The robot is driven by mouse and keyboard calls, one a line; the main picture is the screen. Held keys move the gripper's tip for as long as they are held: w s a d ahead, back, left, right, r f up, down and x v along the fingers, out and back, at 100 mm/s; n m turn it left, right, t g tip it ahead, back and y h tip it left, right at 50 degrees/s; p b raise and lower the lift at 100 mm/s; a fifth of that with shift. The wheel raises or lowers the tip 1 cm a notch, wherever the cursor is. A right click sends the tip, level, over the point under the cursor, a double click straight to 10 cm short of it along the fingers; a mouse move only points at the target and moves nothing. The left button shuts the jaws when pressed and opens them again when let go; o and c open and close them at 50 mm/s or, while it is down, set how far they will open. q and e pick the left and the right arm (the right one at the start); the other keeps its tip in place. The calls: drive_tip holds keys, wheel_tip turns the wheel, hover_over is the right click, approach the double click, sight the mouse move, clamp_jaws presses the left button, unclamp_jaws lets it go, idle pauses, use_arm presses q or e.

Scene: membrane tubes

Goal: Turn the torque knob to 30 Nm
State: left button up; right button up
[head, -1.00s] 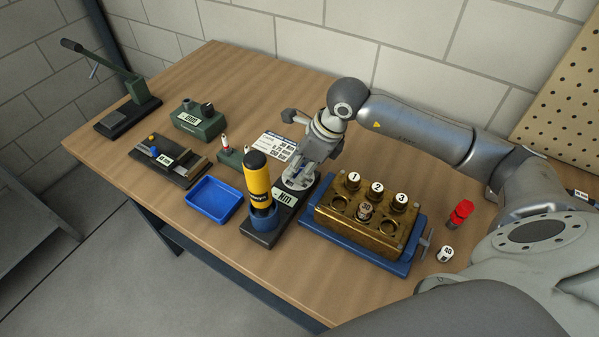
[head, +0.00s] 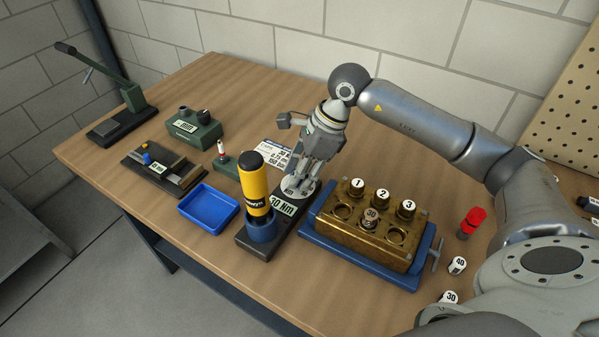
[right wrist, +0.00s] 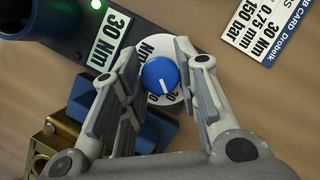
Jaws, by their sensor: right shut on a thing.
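The blue torque knob (right wrist: 160,76) sits on a round white dial (right wrist: 160,97) on the dark base (head: 262,240). My right gripper (right wrist: 158,55) is closed around the knob, one finger on each side; it also shows in the head view (head: 303,178), pointing down over the dial. A white line on the knob points down in the right wrist view. The fingers cover parts of the dial's markings. The label (right wrist: 110,40) beside the dial reads 30 Nm; it also shows in the head view (head: 283,206). My left gripper is not in view.
A yellow tool (head: 254,182) stands upright in a blue holder on the base's front end. A job card (right wrist: 264,28) reading 30 Nm lies behind. A brass block (head: 362,246) with numbered tubes stands close on the right. A blue tray (head: 208,208) lies left.

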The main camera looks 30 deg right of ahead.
drive_tip(key=o, duration=1)
drive_tip(key=v, duration=1.2)
drive_tip(key=shift+f, duration=0.1)
